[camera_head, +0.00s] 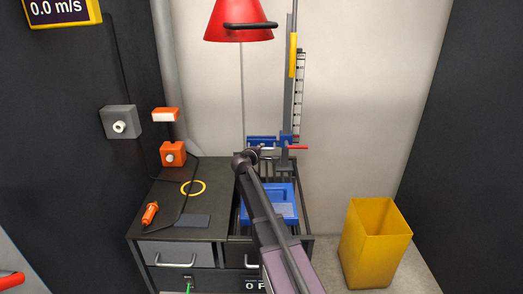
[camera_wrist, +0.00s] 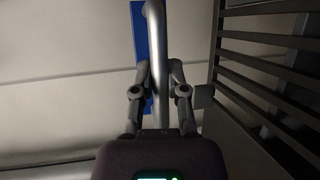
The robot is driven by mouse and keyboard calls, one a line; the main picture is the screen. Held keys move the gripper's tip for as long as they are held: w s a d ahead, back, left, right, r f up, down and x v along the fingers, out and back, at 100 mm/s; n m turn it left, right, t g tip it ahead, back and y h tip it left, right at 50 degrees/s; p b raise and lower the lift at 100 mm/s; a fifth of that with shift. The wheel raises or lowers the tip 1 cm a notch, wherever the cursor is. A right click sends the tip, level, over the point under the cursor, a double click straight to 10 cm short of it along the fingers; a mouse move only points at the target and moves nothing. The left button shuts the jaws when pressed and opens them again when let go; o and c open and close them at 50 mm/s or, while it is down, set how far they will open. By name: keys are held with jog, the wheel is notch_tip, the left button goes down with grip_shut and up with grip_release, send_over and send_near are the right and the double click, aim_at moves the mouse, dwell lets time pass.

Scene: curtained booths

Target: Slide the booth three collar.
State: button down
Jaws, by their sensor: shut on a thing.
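A blue piece (camera_head: 262,139), which looks like the collar, sits low on an upright grey post (camera_head: 289,95) beside a black-and-white scale (camera_head: 299,85). A red lever (camera_head: 293,148) sticks out to its right. My gripper (camera_head: 254,153) is at the front of the blue piece, partly covering it. In the wrist view my gripper (camera_wrist: 158,72) is shut on a silver bar (camera_wrist: 157,35) running between its fingers. A blue strip (camera_wrist: 138,22) shows behind the bar. How the bar joins the blue piece is hidden.
A black bench (camera_head: 165,205) carries an orange tool (camera_head: 150,213) and a yellow ring (camera_head: 193,187). A blue tray (camera_head: 283,205) lies on a slatted rack below my arm. A red hood (camera_head: 239,22) hangs above. A yellow bin (camera_head: 375,245) stands on the floor at right.

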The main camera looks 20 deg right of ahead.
jog(key=shift+s+f, duration=0.15)
jog(key=c, duration=1.1)
grip_release()
jog(key=o, duration=0.5)
jog(key=shift+f, duration=0.2)
jog(key=shift+c, duration=0.2)
jog(key=shift+r, duration=0.1)
jog(key=shift+r, duration=0.15)
